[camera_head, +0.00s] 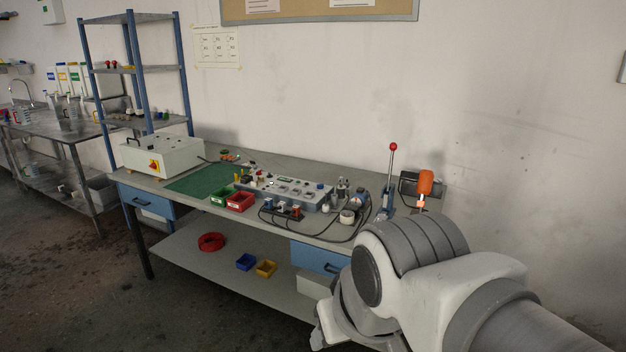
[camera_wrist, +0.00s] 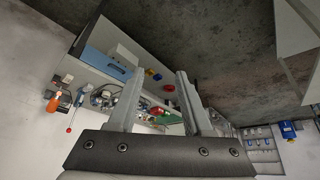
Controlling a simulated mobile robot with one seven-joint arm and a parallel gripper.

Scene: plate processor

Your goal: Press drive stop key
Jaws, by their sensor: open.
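A long grey control panel (camera_head: 285,189) with several keys and small displays sits on the workbench in the head view. Its keys are too small to read, so I cannot tell which one is the drive stop key. My gripper (camera_wrist: 160,73) is open and empty in the wrist view, its two fingers well apart. It is in the air, clear of the bench and panel. In the wrist view the panel is mostly hidden behind the fingers. In the head view my arm fills the lower right, and the fingers cannot be made out.
A blue-post shelf (camera_head: 128,70) stands behind.

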